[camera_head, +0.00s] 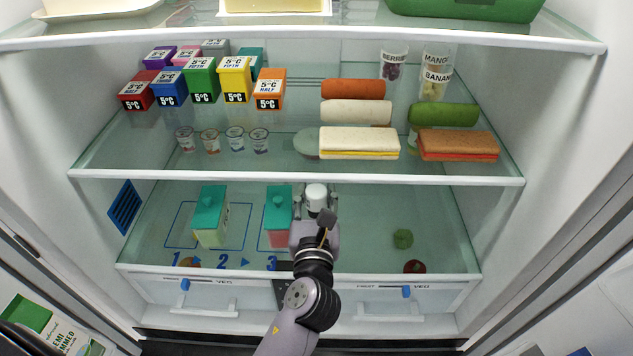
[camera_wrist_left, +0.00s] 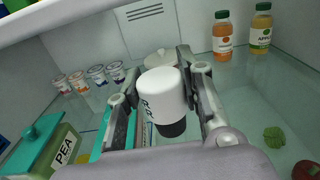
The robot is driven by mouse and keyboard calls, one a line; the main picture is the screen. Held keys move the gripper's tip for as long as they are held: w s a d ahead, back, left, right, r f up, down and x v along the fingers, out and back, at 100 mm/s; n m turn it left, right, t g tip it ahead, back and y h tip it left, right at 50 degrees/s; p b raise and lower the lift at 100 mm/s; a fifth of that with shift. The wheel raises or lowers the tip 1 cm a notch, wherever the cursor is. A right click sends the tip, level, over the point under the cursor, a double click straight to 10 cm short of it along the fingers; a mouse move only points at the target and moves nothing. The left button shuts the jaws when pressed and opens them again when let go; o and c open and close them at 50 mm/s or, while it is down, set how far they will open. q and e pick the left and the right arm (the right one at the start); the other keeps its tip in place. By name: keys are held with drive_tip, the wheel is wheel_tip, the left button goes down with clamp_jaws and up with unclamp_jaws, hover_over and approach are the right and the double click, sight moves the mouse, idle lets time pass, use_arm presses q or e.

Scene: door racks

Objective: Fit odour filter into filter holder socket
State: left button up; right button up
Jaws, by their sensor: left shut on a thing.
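The odour filter appears to be the white cylinder with a black end (camera_wrist_left: 165,98). My left gripper (camera_wrist_left: 163,90) is shut around it, one finger on each side. In the head view, the left gripper (camera_head: 316,213) holds the white filter (camera_head: 316,193) upright or nearly so, over the bottom shelf, just right of the teal-topped carton. Lettering on its side is only partly readable. I cannot pick out the filter holder socket with certainty. A pale round lidded thing (camera_wrist_left: 160,59) stands behind the gripper; whether it is the socket I cannot tell. My right gripper is not in view.
Two teal-topped cartons (camera_head: 209,220) (camera_head: 277,222) stand left of my arm. Small cups (camera_wrist_left: 97,74) and bottles (camera_wrist_left: 222,40) stand at the back. A green item (camera_head: 403,239) and a red one (camera_head: 414,267) lie right. The middle shelf edge (camera_head: 300,177) is overhead.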

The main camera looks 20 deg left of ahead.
sight(317, 214)
use_arm(q)
drive_tip(key=shift+s+d+r, duration=0.25)
drive_tip(key=shift+s+r, duration=0.1)
drive_tip(key=shift+s, duration=0.3)
drive_tip(key=shift+w+p, duration=0.1)
drive_tip(key=shift+p, duration=0.25)
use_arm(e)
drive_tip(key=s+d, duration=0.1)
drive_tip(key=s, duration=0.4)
use_arm(q)
drive_tip(key=f+b, duration=0.2)
drive_tip(key=f, duration=0.1)
drive_tip(key=shift+w+a+f, duration=0.1)
drive_tip(key=shift+w+f, duration=0.1)
drive_tip(key=shift+f, duration=0.1)
drive_tip(key=shift+f+b, duration=0.4)
drive_tip(key=shift+b, duration=0.15)
drive_tip(key=shift+f, duration=0.3)
drive_tip(key=shift+f+b, duration=0.45)
drive_tip(key=shift+b, duration=0.05)
drive_tip(key=shift+f, duration=0.15)
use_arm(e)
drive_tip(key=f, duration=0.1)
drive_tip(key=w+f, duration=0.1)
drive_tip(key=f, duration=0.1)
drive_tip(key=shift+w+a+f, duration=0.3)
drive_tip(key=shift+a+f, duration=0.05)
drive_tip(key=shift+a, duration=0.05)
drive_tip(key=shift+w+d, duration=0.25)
